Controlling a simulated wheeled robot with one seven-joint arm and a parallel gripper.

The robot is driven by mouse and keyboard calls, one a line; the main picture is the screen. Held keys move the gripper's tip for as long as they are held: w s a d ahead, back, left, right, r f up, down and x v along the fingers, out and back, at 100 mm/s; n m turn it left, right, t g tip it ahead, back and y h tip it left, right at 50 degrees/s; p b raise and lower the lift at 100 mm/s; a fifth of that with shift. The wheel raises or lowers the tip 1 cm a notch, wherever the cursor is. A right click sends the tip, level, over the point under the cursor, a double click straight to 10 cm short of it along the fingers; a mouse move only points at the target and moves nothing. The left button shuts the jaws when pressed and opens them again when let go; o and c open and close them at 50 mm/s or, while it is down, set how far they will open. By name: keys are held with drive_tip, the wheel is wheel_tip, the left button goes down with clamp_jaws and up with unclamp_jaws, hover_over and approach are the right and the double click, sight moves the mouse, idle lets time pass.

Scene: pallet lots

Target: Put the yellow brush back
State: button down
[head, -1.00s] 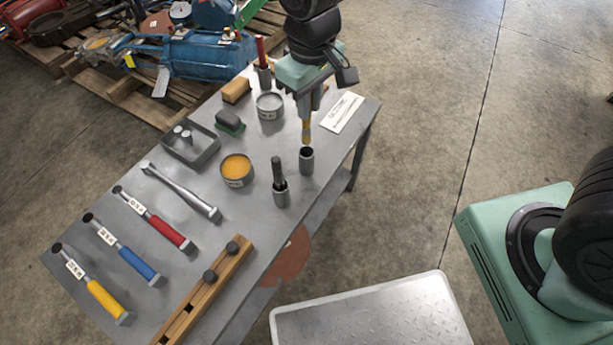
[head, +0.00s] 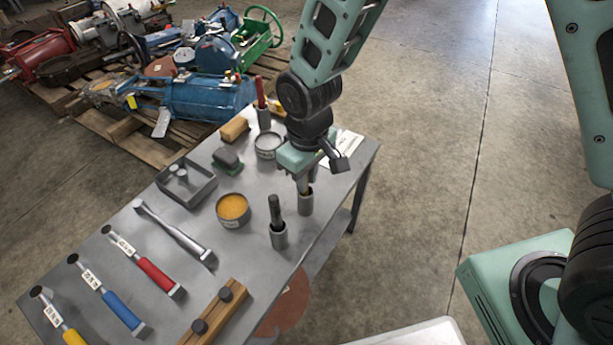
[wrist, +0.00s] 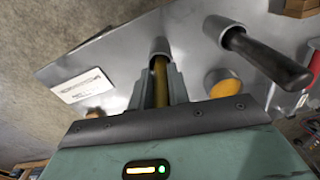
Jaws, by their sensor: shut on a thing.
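My gripper (head: 303,183) is shut on the yellow brush (wrist: 160,82), seen between the fingers in the wrist view. The gripper points down over an open grey cup (head: 306,203) near the table's right edge. The brush's lower end is at or inside the cup's mouth; the cup also shows in the wrist view (wrist: 160,47). In the head view the gripper hides most of the brush. Beside it, a second cup (head: 279,238) holds a dark-handled brush (head: 274,210). A third cup (head: 264,118) at the back holds a red-handled brush (head: 260,92).
A tin of orange stuff (head: 233,208) and a grey tin (head: 268,146) stand left of the gripper. A grey tray (head: 205,195), several handled tools and a wooden rack (head: 213,312) lie further left and in front. A white card (head: 347,143) lies behind the gripper.

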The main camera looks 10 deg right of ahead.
drive_tip(key=c, duration=1.3)
unclamp_jaws()
drive_tip(key=shift+f, duration=0.1)
wheel_tip(320, 180, up, 12)
drive_tip(key=p, duration=0.3)
drive_tip(key=s+d+r, duration=0.1)
drive_tip(key=s+r, duration=0.1)
drive_tip(key=s, duration=0.4)
drive_tip(key=s+d+r, duration=0.2)
drive_tip(key=s, duration=0.3)
drive_tip(key=s+d+r, duration=0.2)
drive_tip(key=s, duration=0.4)
drive_tip(key=shift+s+d+r, duration=0.1)
drive_tip(key=shift+s+r, duration=0.2)
drive_tip(key=shift+r, duration=0.1)
drive_tip(key=shift+r, duration=0.1)
